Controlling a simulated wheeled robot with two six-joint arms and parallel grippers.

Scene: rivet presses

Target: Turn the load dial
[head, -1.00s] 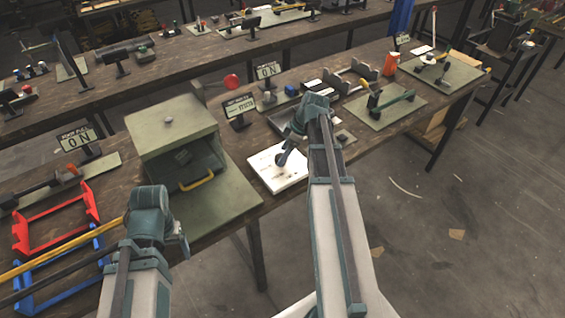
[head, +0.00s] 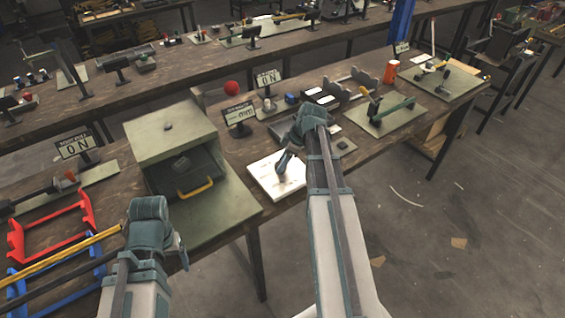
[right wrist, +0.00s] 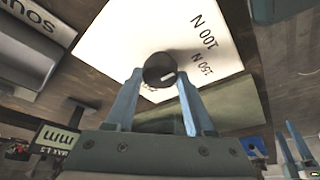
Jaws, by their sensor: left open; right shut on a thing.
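The load dial is a dark round knob (right wrist: 160,70) with a white mark, on a white plate (right wrist: 105,35) printed with "100 N" and "150 N". In the head view the white plate (head: 262,180) lies on the bench, right of the green box. My right gripper (right wrist: 157,82) is shut on the knob, with one blue finger on each side of it. In the head view my right gripper (head: 284,170) points down over the plate and hides most of the knob. My left gripper (head: 180,250) is open and empty in front of the green box, away from the dial.
The green box (head: 170,128) with a yellow-handled drawer front (head: 196,188) stands left of the plate. Small signs (head: 238,114) stand behind it. A green mat (head: 365,122) with a hand tool lies to the right. Red (head: 50,225) and blue racks are at the left.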

